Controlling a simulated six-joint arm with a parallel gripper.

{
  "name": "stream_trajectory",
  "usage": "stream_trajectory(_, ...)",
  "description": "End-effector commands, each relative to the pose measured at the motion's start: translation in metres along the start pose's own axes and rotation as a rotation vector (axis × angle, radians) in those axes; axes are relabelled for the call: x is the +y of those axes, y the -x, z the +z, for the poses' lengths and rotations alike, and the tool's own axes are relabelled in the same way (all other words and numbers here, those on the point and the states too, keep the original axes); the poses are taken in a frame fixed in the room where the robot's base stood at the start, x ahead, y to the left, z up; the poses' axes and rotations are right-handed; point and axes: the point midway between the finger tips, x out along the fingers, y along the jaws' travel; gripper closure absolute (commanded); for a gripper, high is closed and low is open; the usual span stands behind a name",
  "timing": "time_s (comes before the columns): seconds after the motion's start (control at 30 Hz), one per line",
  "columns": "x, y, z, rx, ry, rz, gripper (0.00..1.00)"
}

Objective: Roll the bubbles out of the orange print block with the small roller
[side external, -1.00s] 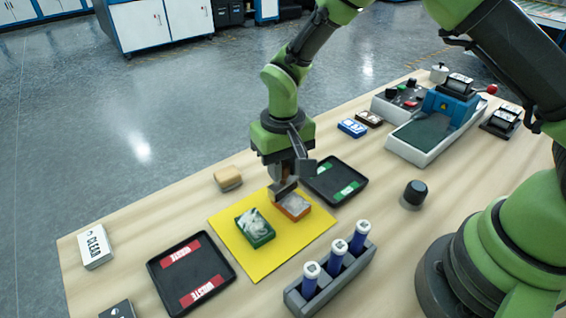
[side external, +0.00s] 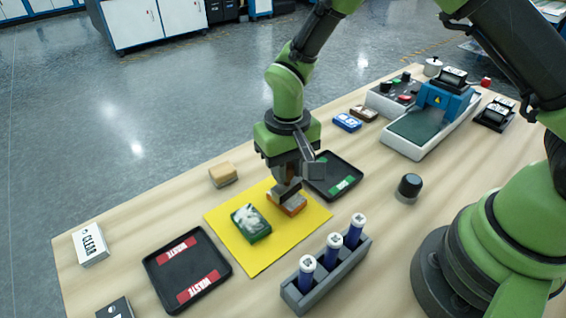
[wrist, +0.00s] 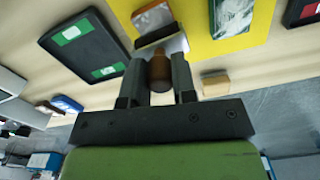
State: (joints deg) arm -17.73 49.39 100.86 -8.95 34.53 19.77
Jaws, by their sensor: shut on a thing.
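My gripper (wrist: 158,82) is shut on the brown handle of the small roller (wrist: 158,70). In the side external view my gripper (side external: 289,172) points down, with the roller (side external: 287,190) at the orange print block (side external: 291,208). The roller's dark head hides part of the block; whether it presses on the top is hard to tell. In the wrist view the block's grey-white top (wrist: 153,17) shows beyond the roller head. The orange block lies on a yellow mat (side external: 262,258), right of a green print block (side external: 251,224); the green one also shows in the wrist view (wrist: 232,14).
A black tray with green labels (side external: 320,188) stands close behind the mat. A black WASTE tray (side external: 185,272) lies left, and a grey rack (side external: 325,284) with blue tubes stands in front. A tan block (side external: 222,175) sits behind the mat. A dark knob (side external: 410,187) stands right.

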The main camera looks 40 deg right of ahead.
Motion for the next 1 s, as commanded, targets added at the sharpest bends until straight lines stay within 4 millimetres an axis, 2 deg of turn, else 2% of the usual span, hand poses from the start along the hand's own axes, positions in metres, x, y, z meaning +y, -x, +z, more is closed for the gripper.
stream_trajectory(0.63, 0.005, 0.001, 0.02, 0.0, 0.001, 0.0, 1.0)
stream_trajectory(1.0, 0.003, -0.001, 0.011, 0.002, 0.0, -0.002, 1.0)
